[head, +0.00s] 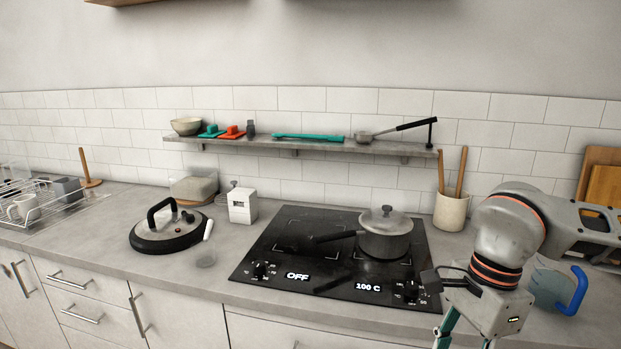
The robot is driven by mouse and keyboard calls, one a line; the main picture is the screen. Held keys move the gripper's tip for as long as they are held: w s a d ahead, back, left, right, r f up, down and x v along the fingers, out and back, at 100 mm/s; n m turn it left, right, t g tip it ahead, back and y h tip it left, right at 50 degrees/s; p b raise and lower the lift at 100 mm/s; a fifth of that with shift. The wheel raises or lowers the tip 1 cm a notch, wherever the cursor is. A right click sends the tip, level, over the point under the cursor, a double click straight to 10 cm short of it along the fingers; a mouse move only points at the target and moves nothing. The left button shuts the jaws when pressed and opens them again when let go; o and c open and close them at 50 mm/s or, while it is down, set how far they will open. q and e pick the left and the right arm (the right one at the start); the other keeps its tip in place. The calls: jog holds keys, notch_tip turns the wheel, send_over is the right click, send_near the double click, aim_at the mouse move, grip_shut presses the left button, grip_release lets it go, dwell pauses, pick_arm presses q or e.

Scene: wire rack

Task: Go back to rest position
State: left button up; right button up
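My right gripper (466,339) is at the bottom edge, right of centre, hanging downward in front of the counter's front edge. Its teal finger parts show apart at the top, but the fingertips are cut off by the frame, so I cannot see whether it is open or holds anything. My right arm comes in from the right edge, over the counter beside the cooktop. My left arm and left gripper are not in view.
A black cooktop (290,262) carries a lidded grey pot (385,240); its displays read "OFF" and "100 C". A utensil crock (450,212) and a blue-handled jug (549,290) are near my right arm. A large black-rimmed lid (168,234) and wire rack (38,204) are left.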

jog(key=s+a+m+g+y, duration=0.1)
jog(key=s+a+g+y, duration=0.25)
jog(key=a, duration=0.65)
jog(key=s+a+m+g+y, duration=0.15)
jog(key=s+a+y, duration=0.35)
jog(key=a, duration=0.5)
jog(key=a+r+m+y, duration=0.4)
jog(key=a+r+y, duration=0.1)
jog(key=a+y, duration=0.15)
jog(key=w+r+m+t+y, duration=0.3)
jog(key=w+m+t+y, duration=0.25)
jog(key=m, duration=0.35)
jog(key=w+d+f+m+t+h, duration=0.6)
jog(key=f+m+t, duration=0.3)
jog(key=m, duration=0.4)
jog(key=w+d+f+m+t+h, duration=0.55)
jog(key=f+m+t, duration=0.35)
jog(key=m, duration=0.5)
jog(key=s+d+f+m+g+h, duration=0.2)
jog(key=s+d+f+m, duration=0.1)
jog(key=f, duration=0.5)
jog(key=s+d+f+m+g+h, duration=0.2)
jog(key=s+d+f, duration=0.3)
jog(key=f, duration=0.4)
jog(key=s+d+f+m+g+h, duration=0.2)
jog(key=s+d+f+m, duration=0.3)
jog(key=f, duration=0.3)
jog(key=shift+s+f+g+h, duration=0.35)
jog(key=shift+s+h, duration=0.3)
jog(key=shift+h, duration=0.25)
